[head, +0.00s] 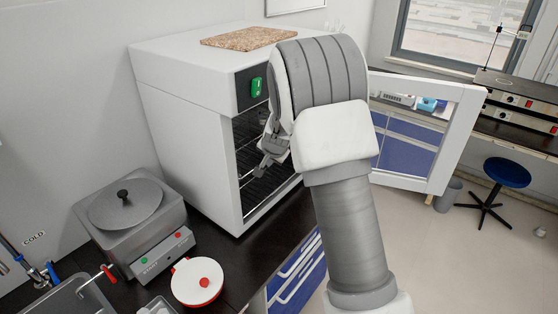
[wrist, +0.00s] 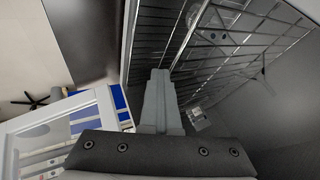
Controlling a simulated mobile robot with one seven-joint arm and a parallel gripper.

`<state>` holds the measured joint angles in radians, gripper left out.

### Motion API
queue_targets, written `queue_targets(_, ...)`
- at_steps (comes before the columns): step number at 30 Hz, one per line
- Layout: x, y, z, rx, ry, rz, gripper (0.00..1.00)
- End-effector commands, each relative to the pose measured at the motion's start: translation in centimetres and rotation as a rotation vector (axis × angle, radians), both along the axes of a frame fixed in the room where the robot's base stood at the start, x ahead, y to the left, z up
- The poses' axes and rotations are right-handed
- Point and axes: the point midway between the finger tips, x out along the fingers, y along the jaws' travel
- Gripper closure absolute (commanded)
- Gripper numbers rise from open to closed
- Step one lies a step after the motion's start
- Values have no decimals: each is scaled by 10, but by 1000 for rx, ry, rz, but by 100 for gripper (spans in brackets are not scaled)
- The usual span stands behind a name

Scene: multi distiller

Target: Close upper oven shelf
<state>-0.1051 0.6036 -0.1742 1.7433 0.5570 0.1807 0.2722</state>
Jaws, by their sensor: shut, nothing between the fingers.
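The white oven (head: 185,130) stands on the dark counter, its glass-paned door (head: 455,145) swung wide open to the right. Wire shelves (head: 252,175) show inside the dark cavity; the wrist view shows their bars (wrist: 225,50) close up. My gripper (head: 263,168) is at the oven's open front, in front of the racks, and my arm hides the right part of the cavity. In the wrist view the fingers (wrist: 160,78) are together with nothing between them, beside the rack bars. I cannot tell whether they touch a shelf, or how far the upper shelf sticks out.
A cork-like board (head: 248,38) lies on the oven top. A grey lidded bath (head: 130,215) and a white-and-red pot (head: 196,282) stand on the counter at left. A blue stool (head: 507,172) and bin (head: 448,195) stand on the floor beyond the open door.

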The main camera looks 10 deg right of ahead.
Motion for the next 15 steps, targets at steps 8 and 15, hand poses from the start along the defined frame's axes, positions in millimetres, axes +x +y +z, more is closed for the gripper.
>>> queue_targets(8, 9, 6, 1, 0, -2, -1, 100)
queue_targets(15, 11, 8, 2, 0, -6, 0, 100)
